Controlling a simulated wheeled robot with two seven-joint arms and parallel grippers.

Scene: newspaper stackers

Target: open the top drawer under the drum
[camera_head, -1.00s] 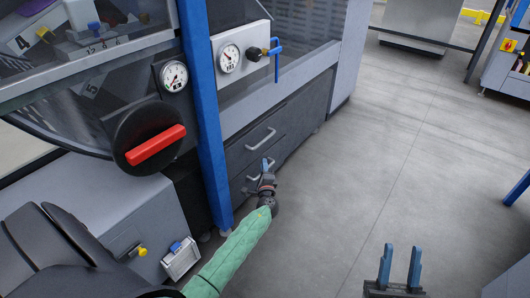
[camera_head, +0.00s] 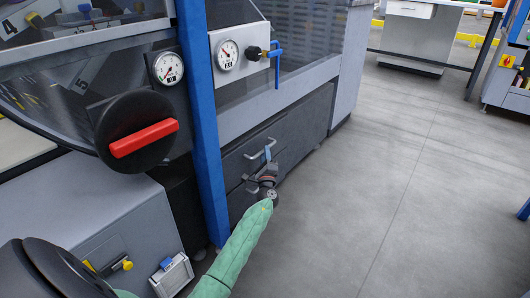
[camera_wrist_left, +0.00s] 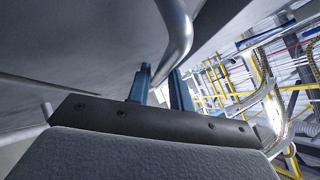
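The top drawer (camera_head: 238,158) is a dark grey front low in the machine, with a pale bar handle (camera_head: 257,150). It looks flush with the cabinet. My left gripper (camera_head: 268,154) is at this handle, at the end of the green-sleeved arm. In the left wrist view the curved metal handle (camera_wrist_left: 176,32) passes between the two blue fingers (camera_wrist_left: 160,90), which stand close together around it. The gripper looks shut on the handle, though the contact itself is partly hidden. My right gripper is out of view.
A lower drawer handle (camera_head: 236,186) is partly behind my gripper. A blue post (camera_head: 203,130) stands just left of the drawers. A black knob with a red grip (camera_head: 143,138) and gauges are above. The grey floor (camera_head: 400,190) at right is clear.

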